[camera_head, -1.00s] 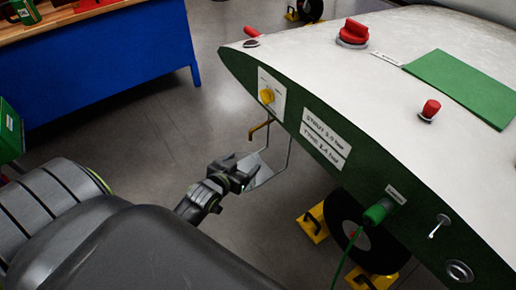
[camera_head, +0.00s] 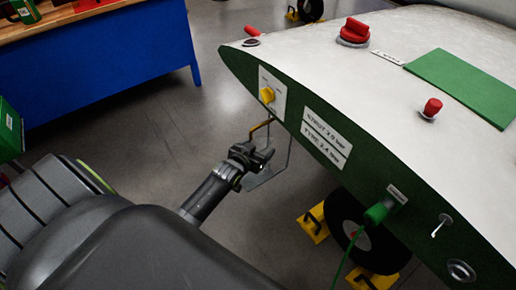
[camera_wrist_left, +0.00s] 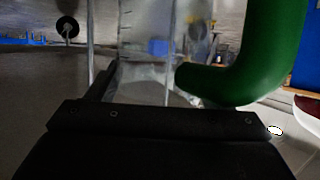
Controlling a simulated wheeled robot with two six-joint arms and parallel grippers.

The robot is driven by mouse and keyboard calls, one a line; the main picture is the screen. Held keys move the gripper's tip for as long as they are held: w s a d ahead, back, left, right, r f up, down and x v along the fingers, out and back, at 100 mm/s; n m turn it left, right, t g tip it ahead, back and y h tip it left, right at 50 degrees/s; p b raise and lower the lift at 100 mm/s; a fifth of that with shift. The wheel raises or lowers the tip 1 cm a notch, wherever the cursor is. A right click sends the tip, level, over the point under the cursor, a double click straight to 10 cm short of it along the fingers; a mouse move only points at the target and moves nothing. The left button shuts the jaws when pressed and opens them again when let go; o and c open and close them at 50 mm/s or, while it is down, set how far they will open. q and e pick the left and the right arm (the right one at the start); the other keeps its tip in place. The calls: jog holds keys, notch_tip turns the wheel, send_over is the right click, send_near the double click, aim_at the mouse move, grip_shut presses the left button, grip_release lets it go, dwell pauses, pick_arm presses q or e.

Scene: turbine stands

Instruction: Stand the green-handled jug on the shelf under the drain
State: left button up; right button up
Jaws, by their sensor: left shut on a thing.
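The green-handled jug shows in the left wrist view, with a clear, marked body (camera_wrist_left: 142,72) and a thick green handle (camera_wrist_left: 275,55). My left gripper (camera_head: 262,156) is shut on the jug, seemingly at its handle; the wrist view hides the exact contact. In the head view the jug cannot be made out behind the gripper. The shelf (camera_head: 262,179) is a small plate hung on thin rods under the wing-like body. The gripper overlaps the shelf's near side in the picture. My right gripper is not in view.
The green and white body (camera_head: 400,110) fills the right, with a yellow knob (camera_head: 267,95) above the drain. A black wheel (camera_head: 347,225) with yellow chocks stands below. A blue workbench (camera_head: 110,65) is at the upper left. Open floor lies between.

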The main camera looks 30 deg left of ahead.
pick_arm(q)
jog(key=shift+f, duration=0.1)
jog(key=o, duration=1.3)
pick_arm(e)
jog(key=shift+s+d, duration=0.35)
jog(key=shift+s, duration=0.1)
pick_arm(q)
jog(key=shift+r, duration=0.2)
jog(key=p+v, duration=0.1)
jog(key=v, duration=1.1)
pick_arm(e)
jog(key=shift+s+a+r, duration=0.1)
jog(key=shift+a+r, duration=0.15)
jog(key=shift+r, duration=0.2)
pick_arm(q)
jog(key=shift+f, duration=0.1)
